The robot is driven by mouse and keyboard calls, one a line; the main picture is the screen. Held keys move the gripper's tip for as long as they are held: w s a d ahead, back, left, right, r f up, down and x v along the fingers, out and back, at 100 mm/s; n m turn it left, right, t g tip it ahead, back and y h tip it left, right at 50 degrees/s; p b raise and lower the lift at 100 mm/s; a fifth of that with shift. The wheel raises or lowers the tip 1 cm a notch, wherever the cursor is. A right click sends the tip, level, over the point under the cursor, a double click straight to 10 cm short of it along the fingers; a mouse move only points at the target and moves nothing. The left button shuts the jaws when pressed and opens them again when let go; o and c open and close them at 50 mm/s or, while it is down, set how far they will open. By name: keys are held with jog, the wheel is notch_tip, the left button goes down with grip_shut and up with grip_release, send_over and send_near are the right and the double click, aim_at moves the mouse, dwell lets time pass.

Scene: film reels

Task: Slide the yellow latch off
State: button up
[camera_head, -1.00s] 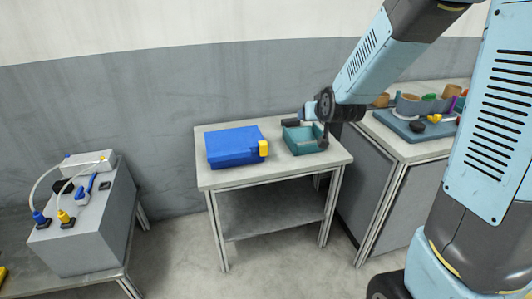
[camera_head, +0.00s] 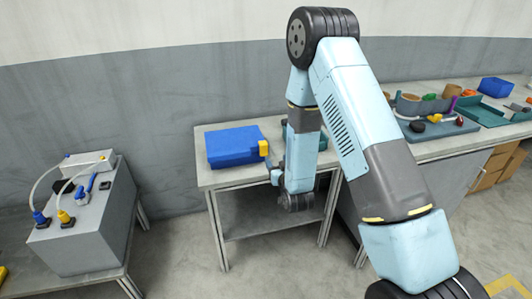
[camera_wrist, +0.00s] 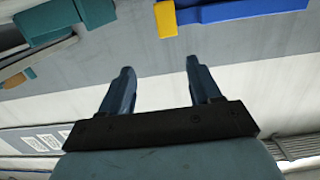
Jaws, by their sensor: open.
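The blue case (camera_head: 230,150) lies closed on the small grey table, left of my arm in the head view. The yellow latch (camera_head: 264,148) sits on the case's right end. My gripper is low at the table's front edge, just below and right of the latch; my arm partly covers it there. In the wrist view my gripper (camera_wrist: 157,70) is open, with nothing between its two fingers. The yellow latch (camera_wrist: 166,19) shows beyond the fingertips at the top, on the end of the blue case (camera_wrist: 240,10), apart from the fingers.
A teal tray (camera_wrist: 65,18) is on the same table, right of the case and partly behind my arm in the head view. A grey box (camera_head: 95,225) with hoses and plugs stands at left. A bench with several parts (camera_head: 430,128) is at right.

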aim_at(264, 150)
jog(key=shift+t+y, duration=0.3)
jog(key=shift+t, duration=0.2)
jog(key=w+a+f, duration=0.1)
jog(key=w, duration=0.2)
jog(key=w+a+f, duration=0.1)
jog(key=w+a, duration=0.1)
jog(key=w, duration=0.2)
jog(key=w+a+f, duration=0.1)
jog(key=w, duration=0.3)
jog(key=shift+w+a+f, duration=0.1)
jog(key=shift+a+f, duration=0.05)
jog(key=shift+a, duration=0.15)
jog(key=shift+c, duration=0.4)
grip_shut()
